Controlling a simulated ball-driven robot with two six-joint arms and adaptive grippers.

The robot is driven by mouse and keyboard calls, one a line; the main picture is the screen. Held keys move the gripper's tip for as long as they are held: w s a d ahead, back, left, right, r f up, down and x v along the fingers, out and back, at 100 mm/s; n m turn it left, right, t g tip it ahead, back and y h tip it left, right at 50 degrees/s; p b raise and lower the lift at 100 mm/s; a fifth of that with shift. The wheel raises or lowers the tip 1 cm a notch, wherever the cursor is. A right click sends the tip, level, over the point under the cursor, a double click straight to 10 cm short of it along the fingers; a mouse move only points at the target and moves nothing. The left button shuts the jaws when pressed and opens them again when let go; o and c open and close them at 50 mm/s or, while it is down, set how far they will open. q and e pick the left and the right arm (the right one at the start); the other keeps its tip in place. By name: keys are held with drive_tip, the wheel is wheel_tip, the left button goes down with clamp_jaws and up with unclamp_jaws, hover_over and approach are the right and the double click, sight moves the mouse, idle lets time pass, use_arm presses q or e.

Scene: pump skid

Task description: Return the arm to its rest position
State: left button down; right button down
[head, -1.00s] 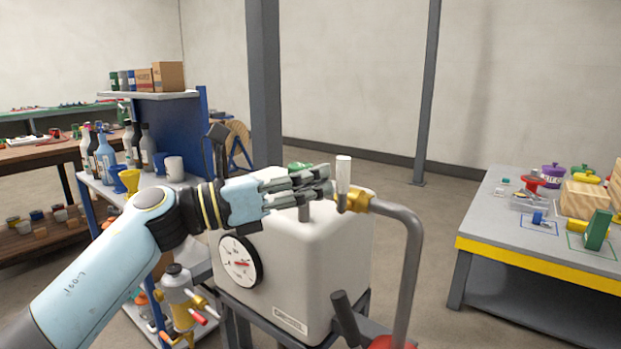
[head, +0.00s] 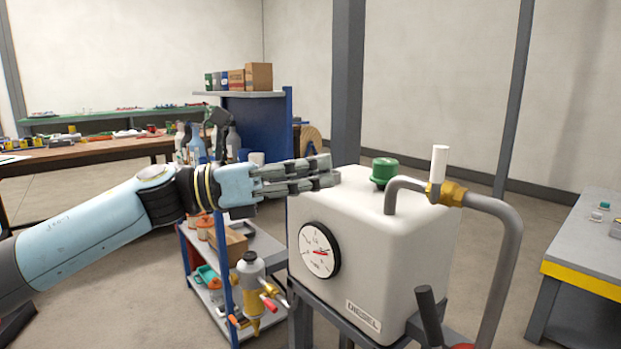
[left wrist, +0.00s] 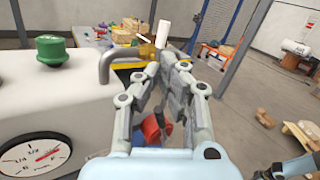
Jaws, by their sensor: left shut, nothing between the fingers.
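My left arm (head: 90,232) reaches in from the left in the head view. Its gripper (head: 335,172) is shut and empty. In the head view it shows at the upper left of the white diesel tank (head: 400,225), left of the green cap (head: 384,171). In the left wrist view the shut fingers (left wrist: 172,62) point past the tank's side, with the valve and pipe beyond them. The valve's white handle (head: 439,163) stands upright on a brass fitting (head: 446,192) on the bent grey pipe (head: 505,235).
A blue shelf unit (head: 250,130) with bottles and boxes stands behind my left gripper. A grey table (head: 590,235) with a yellow edge is at the right. A grey post (head: 348,85) rises behind the tank.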

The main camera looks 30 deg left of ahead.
use_arm(q)
drive_tip(key=shift+s+a, duration=0.15)
use_arm(e)
drive_tip(key=shift+s, duration=0.65)
